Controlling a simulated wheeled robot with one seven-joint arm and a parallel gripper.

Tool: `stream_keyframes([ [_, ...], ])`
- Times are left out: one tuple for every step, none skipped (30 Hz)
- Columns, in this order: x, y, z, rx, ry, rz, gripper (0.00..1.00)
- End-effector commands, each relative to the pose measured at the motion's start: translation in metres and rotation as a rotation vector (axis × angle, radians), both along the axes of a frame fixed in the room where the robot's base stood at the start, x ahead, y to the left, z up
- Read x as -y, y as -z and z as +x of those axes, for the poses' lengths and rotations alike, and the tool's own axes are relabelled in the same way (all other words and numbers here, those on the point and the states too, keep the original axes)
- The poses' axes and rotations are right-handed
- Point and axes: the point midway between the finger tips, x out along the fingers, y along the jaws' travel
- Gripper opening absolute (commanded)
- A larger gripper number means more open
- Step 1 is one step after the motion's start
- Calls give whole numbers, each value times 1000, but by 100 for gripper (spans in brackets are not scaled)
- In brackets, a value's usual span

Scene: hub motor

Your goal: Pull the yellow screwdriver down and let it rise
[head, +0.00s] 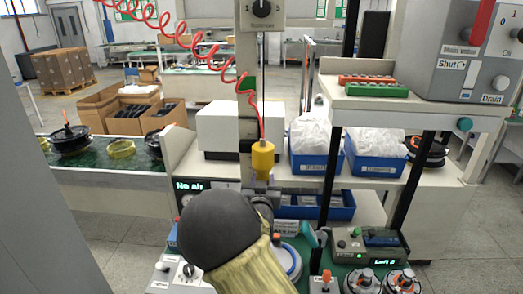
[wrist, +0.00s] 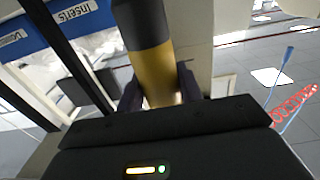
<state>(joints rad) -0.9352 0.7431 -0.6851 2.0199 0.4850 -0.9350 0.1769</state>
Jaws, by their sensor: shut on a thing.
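The yellow screwdriver (head: 263,158) hangs upright from a red coiled hose in front of a pale column in the head view. My gripper (wrist: 160,90) is shut on its yellow body, with a dark finger on each side in the wrist view. The screwdriver (wrist: 157,62) shows there as a yellow cylinder with a dark grey end. In the head view my arm comes up from the bottom, and its dark rounded link hides part of the bench and much of the gripper.
Blue bins (head: 316,164) with white bags stand on the shelf to the right. A dark post (head: 328,190) rises near them. A grey control box (head: 463,50) is at upper right. Below are a green worktop and round motor parts (head: 400,281). A "No air" display (head: 190,185) is left of the screwdriver.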

Motion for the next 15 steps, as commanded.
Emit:
stream_keyframes([
  [0,14,0,-2,1,0,16],
  [0,18,0,-2,1,0,16],
  [0,23,0,-2,0,0,16],
  [0,27,0,-2,0,0,16],
  [0,31,0,-2,0,0,16],
  [0,36,0,-2,0,1,16],
  [0,40,0,-2,0,1,16],
  [0,44,0,-2,0,1,16],
  [0,49,0,-2,0,1,16],
  [0,53,0,-2,0,1,16],
  [0,56,0,-2,0,0,16],
  [0,62,0,-2,0,0,16],
  [0,65,0,-3,1,0,16],
  [0,69,0,-3,1,0,16],
  [0,75,0,-3,1,0,16],
])
